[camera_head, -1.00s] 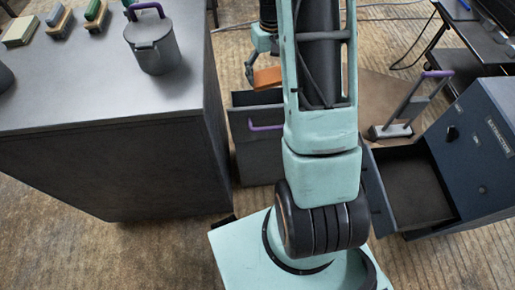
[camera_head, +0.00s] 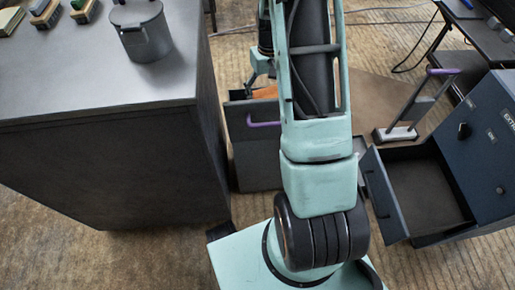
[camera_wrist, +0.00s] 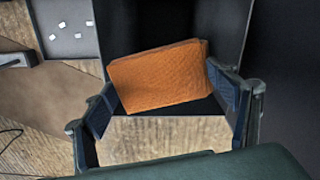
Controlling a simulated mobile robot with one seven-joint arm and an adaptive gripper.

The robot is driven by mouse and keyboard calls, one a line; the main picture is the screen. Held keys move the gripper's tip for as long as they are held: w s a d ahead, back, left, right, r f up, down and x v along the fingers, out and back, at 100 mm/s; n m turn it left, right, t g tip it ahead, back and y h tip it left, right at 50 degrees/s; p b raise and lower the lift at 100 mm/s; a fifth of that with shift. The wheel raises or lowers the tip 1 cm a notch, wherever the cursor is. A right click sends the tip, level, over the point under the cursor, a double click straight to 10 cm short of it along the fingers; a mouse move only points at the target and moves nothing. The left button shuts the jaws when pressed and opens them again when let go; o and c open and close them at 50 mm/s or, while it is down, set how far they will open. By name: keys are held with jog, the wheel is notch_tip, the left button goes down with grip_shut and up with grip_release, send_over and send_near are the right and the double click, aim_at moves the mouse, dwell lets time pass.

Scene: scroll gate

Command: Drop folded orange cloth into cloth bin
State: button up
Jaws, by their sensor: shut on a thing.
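The folded orange cloth (camera_wrist: 158,78) is a thick, flat pad between the two fingers of my gripper (camera_wrist: 163,95) in the wrist view. My gripper is shut on it, with a finger at its left and right ends. In the head view a sliver of the cloth (camera_head: 265,92) shows beside my arm, just above the rim of a dark grey bin with a purple handle (camera_head: 257,155). My arm hides part of the bin. The dark bin interior (camera_wrist: 195,20) shows behind the cloth in the wrist view. Whether the cloth touches the bin is unclear.
A grey counter (camera_head: 100,85) with a lidded pot (camera_head: 145,35) and brushes stands at left. A dark blue cabinet (camera_head: 485,150) with an open, empty drawer (camera_head: 425,190) stands at right. A purple-handled stand (camera_head: 415,105) is behind the drawer.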

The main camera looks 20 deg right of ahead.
jog(key=o, duration=1.2)
jog(key=shift+c, duration=0.2)
notch_tip(320, 180, up, 12)
jog(key=shift+a, duration=0.15)
